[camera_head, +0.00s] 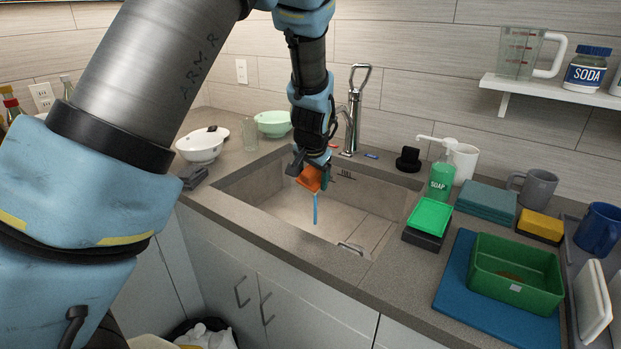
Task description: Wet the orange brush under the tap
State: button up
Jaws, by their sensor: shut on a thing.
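My gripper (310,160) is over the left part of the sink (382,245), pointing down. It is shut on the orange brush (309,179), which is held above the sink floor and partly hidden by the gripper. The metal tap (352,115) stands at the sink's back edge, just right of my gripper; its spout end is hidden. A thin blue upright streak (315,209) shows directly under the brush; it looks like running water, but I cannot tell for sure.
A white bowl (202,146), a glass and a green bowl (274,123) stand left of the sink. A shelf (550,92) overhangs there.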

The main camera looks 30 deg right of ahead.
jog(key=w+d+f, duration=0.1)
jog(key=w+d, duration=0.2)
jog(key=w, duration=0.3)
jog(key=w+d+f+b, duration=0.1)
jog(key=w+d, duration=0.1)
jog(key=w, duration=0.4)
jog(key=shift+d+f, duration=0.35)
jog(key=shift+d, duration=0.05)
jog(key=shift+s, duration=0.1)
dwell(0.5)
jog(key=s+a+b, duration=0.1)
jog(key=s+a, duration=0.2)
jog(key=s, duration=0.4)
jog(key=shift+a, duration=0.25)
dwell(1.0)
dwell(0.4)
jog(key=shift+s+a+r+p, duration=0.3)
jog(key=shift+s+r+p, duration=0.05)
jog(key=shift+s+r, duration=0.3)
jog(key=shift+s+a+r+p, duration=0.3)
jog(key=shift+s+r, duration=0.25)
jog(key=shift+s, duration=0.05)
jog(key=shift+s+a+r+p, duration=0.3)
jog(key=shift+s+r+p, duration=0.05)
jog(key=shift+s+r, duration=0.3)
jog(key=shift+s+a+r, duration=0.15)
jog(key=shift+s+a, duration=0.05)
jog(key=shift+s, duration=0.15)
